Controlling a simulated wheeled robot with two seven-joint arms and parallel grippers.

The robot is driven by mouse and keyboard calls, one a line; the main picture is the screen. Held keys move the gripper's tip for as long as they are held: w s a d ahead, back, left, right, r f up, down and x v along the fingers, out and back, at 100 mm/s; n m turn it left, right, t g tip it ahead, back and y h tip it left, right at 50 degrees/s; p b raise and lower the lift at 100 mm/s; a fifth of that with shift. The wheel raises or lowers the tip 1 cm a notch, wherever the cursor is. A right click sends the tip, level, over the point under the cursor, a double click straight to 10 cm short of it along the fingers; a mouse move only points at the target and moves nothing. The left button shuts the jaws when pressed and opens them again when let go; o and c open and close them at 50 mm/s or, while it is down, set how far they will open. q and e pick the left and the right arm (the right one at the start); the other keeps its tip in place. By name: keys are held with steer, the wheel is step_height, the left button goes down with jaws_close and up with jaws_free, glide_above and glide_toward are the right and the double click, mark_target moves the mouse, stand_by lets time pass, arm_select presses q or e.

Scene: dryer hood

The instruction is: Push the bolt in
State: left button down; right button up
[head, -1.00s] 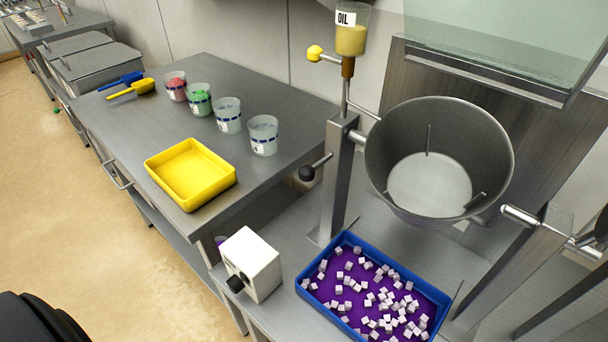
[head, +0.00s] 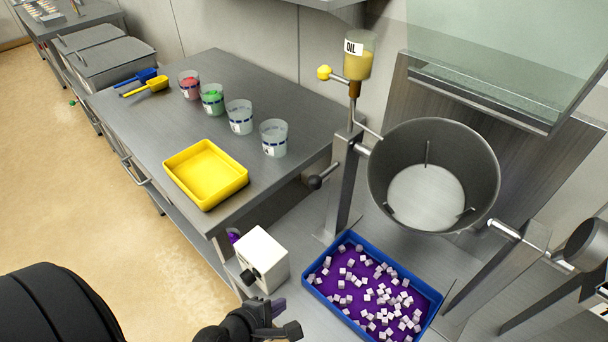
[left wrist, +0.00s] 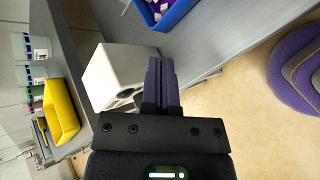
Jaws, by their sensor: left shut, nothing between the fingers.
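A bolt with a black ball knob (head: 316,182) sticks out to the left from the upright metal post (head: 343,195) beside the tilted steel drum (head: 433,180). Its rod runs from the knob to the post. My left gripper (head: 286,319) is at the bottom of the head view, in front of the white control box and well below the knob, apart from it. In the left wrist view its purple fingers (left wrist: 161,82) are together with nothing between them, beside the white box. The bolt cannot be made out in the wrist view. My right gripper is not in view.
The white box (head: 264,258) with a black knob and the blue tray of white cubes (head: 312,289) stand near my left gripper. A yellow tray (head: 240,183) and several cups (head: 273,140) are on the left table. An oil cup (head: 359,58) tops the post.

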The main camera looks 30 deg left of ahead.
arm_select(q)
steer(key=w+a+r+n+t+p, duration=0.1)
steer(key=w+a+r+n+t, duration=0.1)
steer(key=r+n, duration=0.5)
steer(key=w+a+r+n+t+y+p, duration=0.1)
steer(key=w+a+r+n+t, duration=0.1)
steer(key=r+n, duration=0.4)
step_height(320, 180, up, 4)
steer(key=shift+a+r+n+t, duration=0.25)
steer(key=shift+n+t, duration=0.15)
steer(key=shift+t, duration=0.3)
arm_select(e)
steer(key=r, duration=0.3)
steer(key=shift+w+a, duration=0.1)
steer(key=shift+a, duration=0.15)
arm_select(q)
steer(key=p, duration=0.1)
glide_toward(311, 186)
steer(key=w, duration=0.2)
steer(key=w+f, duration=0.1)
steer(key=w, duration=0.4)
steer(key=shift+w+d+f+b, duration=0.15)
steer(key=shift+d+f+b, duration=0.1)
steer(key=shift+b, duration=0.05)
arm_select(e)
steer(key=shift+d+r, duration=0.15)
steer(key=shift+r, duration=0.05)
